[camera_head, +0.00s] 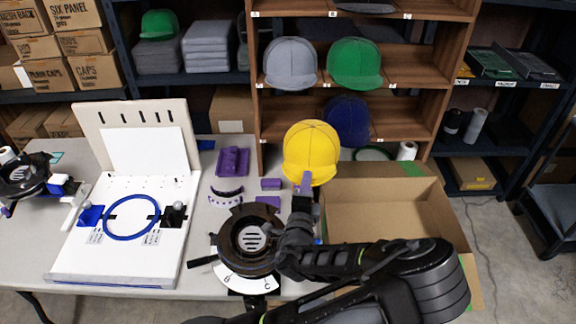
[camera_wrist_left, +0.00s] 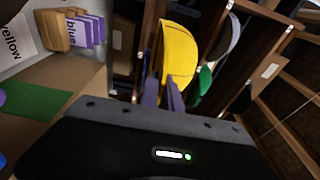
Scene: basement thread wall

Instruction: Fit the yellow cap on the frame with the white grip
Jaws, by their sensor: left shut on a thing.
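The yellow cap (camera_head: 311,148) is held up in front of the wooden shelf, with its brim low toward me. My left gripper (camera_head: 306,181) is shut on its lower edge. In the left wrist view the purple fingers (camera_wrist_left: 164,95) meet the yellow cap (camera_wrist_left: 181,52). A black round frame (camera_head: 250,238) stands on the table, left of my forearm. Another black round frame (camera_head: 24,176) sits at the far left, with white and blue parts beside it. I cannot tell for sure which has the white grip. My right gripper is out of view.
A white board with a blue hoop (camera_head: 131,217) stands left on the table. Purple parts (camera_head: 232,161) lie between board and shelf. An open cardboard box (camera_head: 385,205) is at the right. Grey, green and blue caps sit on the shelf (camera_head: 350,91) behind.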

